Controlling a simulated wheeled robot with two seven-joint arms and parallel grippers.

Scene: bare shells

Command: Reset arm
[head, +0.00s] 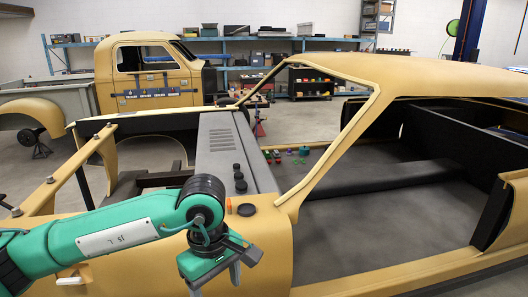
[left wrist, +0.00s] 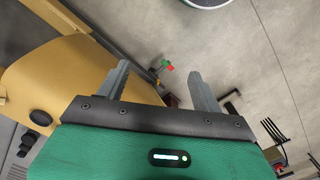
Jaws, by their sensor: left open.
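My left arm (head: 110,240), green with a black wrist joint, comes in from the lower left of the head view. It is stretched out over the tan front body of the near car shell (head: 265,245). My left gripper (head: 216,280) is at its end, below the wrist, in front of that panel. In the left wrist view the two grey fingers of the left gripper (left wrist: 158,75) stand wide apart with nothing between them. Concrete floor and part of a tan panel (left wrist: 70,80) show beyond them. My right arm and gripper are in neither view.
A tan truck cab (head: 150,75) stands behind, with blue shelving (head: 340,40) along the wall. Bare floor (head: 310,118) lies between.

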